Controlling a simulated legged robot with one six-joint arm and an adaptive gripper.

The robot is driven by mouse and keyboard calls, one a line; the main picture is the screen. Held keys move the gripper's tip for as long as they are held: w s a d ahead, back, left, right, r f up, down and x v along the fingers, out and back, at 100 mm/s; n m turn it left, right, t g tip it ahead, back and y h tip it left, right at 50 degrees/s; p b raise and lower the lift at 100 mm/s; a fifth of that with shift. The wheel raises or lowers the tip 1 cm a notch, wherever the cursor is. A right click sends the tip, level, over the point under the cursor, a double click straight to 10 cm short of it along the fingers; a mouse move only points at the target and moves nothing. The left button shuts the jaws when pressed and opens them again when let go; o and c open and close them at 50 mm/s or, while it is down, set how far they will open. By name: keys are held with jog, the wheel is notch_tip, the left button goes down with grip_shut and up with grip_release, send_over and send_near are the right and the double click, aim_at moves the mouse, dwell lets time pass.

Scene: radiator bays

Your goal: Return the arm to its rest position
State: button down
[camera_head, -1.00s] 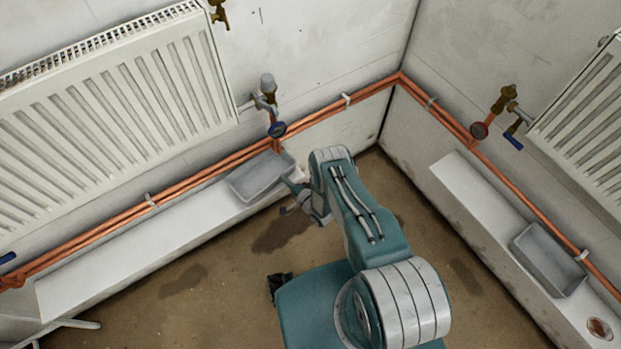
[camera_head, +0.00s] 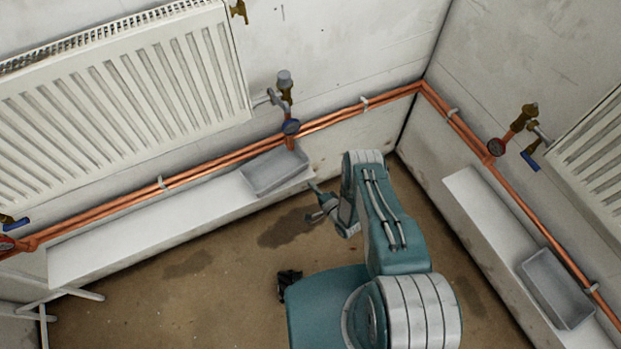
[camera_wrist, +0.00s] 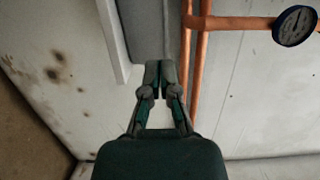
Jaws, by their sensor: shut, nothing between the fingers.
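My gripper (camera_head: 318,207) shows in the head view to the left of my teal and grey arm, over the floor and in front of the left ledge's right end. In the wrist view my gripper (camera_wrist: 160,78) has its two fingers together with nothing held between them. The fingertips point toward the ledge and the copper pipes. My arm is folded with its elbow up, and its lower links are in the bottom middle of the head view.
A grey tray (camera_head: 274,171) sits on the left white ledge (camera_head: 120,238) below a radiator (camera_head: 120,105) and a valve (camera_head: 285,88). Copper pipes (camera_head: 215,162) run along both walls. Another tray (camera_head: 556,288) lies on the right ledge. Brown floor (camera_head: 215,285) is open at left.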

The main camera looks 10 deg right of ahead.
jog(key=d+v, duration=0.1)
jog(key=v, duration=0.5)
jog(key=w+d+r+n+g+h, duration=0.25)
jog(key=w+r+n+h, duration=0.2)
jog(key=w+r, duration=1.35)
jog(key=d+r+n+g+h, duration=0.1)
jog(key=d+r+n+h, duration=0.1)
jog(key=r, duration=1)
jog(key=d+r+n+g+h, duration=0.1)
jog(key=d+r+h, duration=0.1)
jog(key=r, duration=1)
jog(key=s+a+r+n+g+h, duration=0.1)
jog(key=s+r+n+g, duration=0.15)
jog(key=s+r, duration=1.25)
jog(key=s+a+r+n+g, duration=0.1)
jog(key=s+r, duration=0.1)
jog(key=s, duration=1)
jog(key=s+a+r+n+g, duration=0.1)
jog(key=s+a+r+g, duration=0.1)
jog(key=s, duration=1)
jog(key=shift+a+r+y, duration=0.2)
jog(key=shift+y, duration=0.15)
